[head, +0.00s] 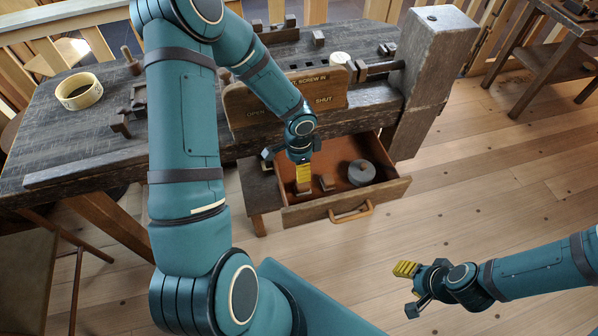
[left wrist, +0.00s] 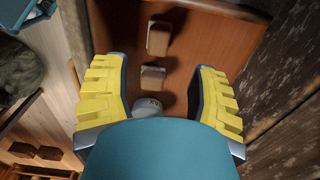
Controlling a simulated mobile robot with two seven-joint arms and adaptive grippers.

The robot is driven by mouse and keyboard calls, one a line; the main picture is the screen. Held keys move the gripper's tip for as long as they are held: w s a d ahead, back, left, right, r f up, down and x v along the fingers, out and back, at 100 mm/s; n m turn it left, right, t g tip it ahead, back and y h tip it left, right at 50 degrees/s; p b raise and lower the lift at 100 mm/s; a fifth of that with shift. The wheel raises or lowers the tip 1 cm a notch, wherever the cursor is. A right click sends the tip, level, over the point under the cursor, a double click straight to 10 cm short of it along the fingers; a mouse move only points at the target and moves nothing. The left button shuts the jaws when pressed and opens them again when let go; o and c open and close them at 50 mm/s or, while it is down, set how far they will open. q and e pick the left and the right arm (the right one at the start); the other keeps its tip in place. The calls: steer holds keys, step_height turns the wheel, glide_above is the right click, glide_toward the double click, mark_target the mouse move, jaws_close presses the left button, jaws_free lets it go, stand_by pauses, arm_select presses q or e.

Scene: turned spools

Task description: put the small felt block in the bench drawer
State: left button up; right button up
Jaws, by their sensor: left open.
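The bench drawer (head: 366,204) is pulled out under the workbench, with its brown inside showing. Two small light-faced blocks lie in it: one (head: 327,183) near the middle and one (head: 304,187) below my left gripper (head: 303,172). In the left wrist view they show as a farther block (left wrist: 158,38) and a nearer block (left wrist: 152,77). I cannot tell which, if either, is felt. My left gripper is open above the drawer, its yellow fingers (left wrist: 152,68) apart with nothing visibly held. My right gripper (head: 411,286) is open and empty over the floor at the lower right.
A grey round lidded piece (head: 361,172) sits at the drawer's right. A sign board (head: 285,103) reading OPEN and SHUT stands above the drawer. The bench top (head: 60,140) holds a pale ring (head: 79,91) and wooden parts.

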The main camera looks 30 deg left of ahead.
arm_select(q)
steer(key=s+d+n+h, duration=0.1)
steer(key=d, duration=0.3)
steer(key=s+d+f+n+h, duration=0.1)
steer(key=s+d, duration=0.1)
steer(key=d, duration=0.2)
steer(key=s+d+n+h, duration=0.1)
steer(key=d, duration=0.4)
steer(key=shift+s+d+f+h, duration=0.15)
steer(key=shift+s+h, duration=0.1)
steer(key=shift+h, duration=0.15)
steer(key=s+d+f+n+t, duration=0.1)
steer(key=s+d+f+n, duration=0.1)
steer(key=s+d+n, duration=0.3)
steer(key=shift+s+d+f+n+t, duration=0.35)
steer(key=shift+d+n, duration=0.15)
steer(key=shift+n, duration=0.4)
steer(key=shift+r, duration=0.1)
